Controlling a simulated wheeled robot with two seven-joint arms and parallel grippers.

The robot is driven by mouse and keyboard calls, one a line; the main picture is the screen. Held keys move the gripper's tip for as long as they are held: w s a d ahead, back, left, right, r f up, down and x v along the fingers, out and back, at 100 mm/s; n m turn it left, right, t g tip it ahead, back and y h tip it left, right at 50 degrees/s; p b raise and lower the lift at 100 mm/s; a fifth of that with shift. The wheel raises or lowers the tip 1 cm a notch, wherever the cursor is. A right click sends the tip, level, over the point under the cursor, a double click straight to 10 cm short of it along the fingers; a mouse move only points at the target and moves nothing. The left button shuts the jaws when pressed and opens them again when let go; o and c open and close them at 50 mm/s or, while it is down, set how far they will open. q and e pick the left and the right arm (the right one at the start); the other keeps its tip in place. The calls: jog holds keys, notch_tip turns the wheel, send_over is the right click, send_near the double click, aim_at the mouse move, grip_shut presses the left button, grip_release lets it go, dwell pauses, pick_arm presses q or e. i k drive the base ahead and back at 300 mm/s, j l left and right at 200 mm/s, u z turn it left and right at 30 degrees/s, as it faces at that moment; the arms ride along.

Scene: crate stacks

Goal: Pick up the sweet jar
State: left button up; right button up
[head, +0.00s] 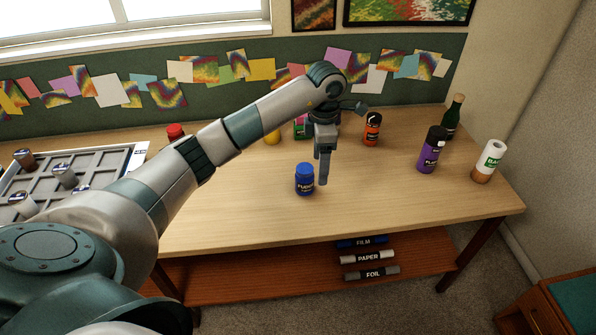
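A small blue jar (304,180) with a blue lid stands upright near the front middle of the table; its label seems to read "FUDGE". My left gripper (324,182) points straight down just to the right of this jar in the picture. Its fingers overlap each other in this view, so their opening is hidden. I cannot tell whether they touch the jar, but they do not visibly surround it. My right gripper is not in view.
An orange jar (372,130), a purple bottle (431,152), a green bottle (453,118) and a white-and-brown container (488,162) stand right. A yellow item (272,137) and a red-topped item (175,131) are partly hidden behind my arm. A compartment tray (108,160) lies left.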

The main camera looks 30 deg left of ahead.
aim_at(303, 186)
jog(key=i+j, duration=0.15)
jog(key=j, duration=0.25)
jog(key=i+j, duration=0.15)
jog(key=j, duration=0.25)
jog(key=i+j, duration=0.1)
jog(key=j, duration=0.35)
jog(key=i+j, duration=0.15)
jog(key=j, duration=0.25)
jog(key=i+j, duration=0.15)
jog(key=j, duration=0.25)
